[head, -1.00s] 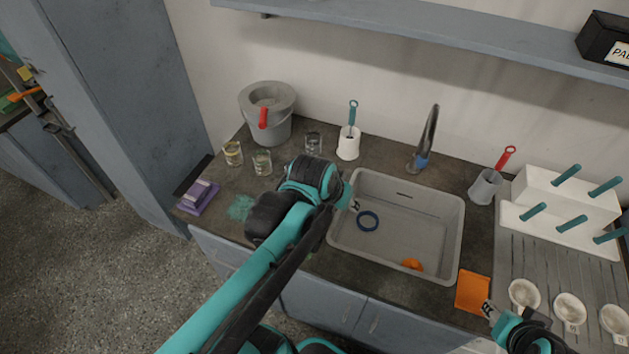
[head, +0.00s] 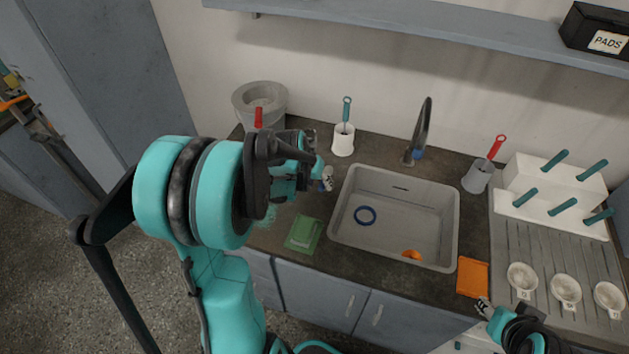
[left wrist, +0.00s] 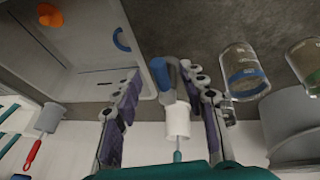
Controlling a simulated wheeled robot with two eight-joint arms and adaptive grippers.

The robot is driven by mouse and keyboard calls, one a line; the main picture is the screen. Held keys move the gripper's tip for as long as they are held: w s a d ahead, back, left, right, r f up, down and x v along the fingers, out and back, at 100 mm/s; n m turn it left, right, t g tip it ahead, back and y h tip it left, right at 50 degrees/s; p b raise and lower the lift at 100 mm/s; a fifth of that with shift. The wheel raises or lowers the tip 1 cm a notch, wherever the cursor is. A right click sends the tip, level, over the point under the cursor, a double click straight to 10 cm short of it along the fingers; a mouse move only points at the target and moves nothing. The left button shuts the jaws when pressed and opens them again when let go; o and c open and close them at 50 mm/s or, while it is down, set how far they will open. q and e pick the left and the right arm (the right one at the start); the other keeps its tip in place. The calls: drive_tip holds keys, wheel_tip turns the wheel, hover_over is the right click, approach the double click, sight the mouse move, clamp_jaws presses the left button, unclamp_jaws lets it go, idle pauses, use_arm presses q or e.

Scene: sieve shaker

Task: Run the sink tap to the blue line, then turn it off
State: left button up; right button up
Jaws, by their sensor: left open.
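The tap (head: 425,125) stands behind the grey sink (head: 452,230), its neck upright and a blue mark near its base. No water stream shows. My left gripper (head: 327,178) is above the counter at the sink's left rim, apart from the tap. In the left wrist view its two fingers (left wrist: 162,112) are spread and hold nothing. A grey curved piece with a blue end (left wrist: 160,74) shows between them; I cannot tell what it is. A glass with a bluish band (left wrist: 246,76) stands to the right there. My right gripper (head: 484,308) is by the orange cloth, its jaws unclear.
A white brush pot (head: 343,140) stands behind my left gripper. A grey pot (head: 477,176) is right of the tap.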

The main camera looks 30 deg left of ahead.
use_arm(q)
drive_tip(key=shift+x, duration=0.95)
clamp_jaws()
drive_tip(key=shift+d, duration=0.1)
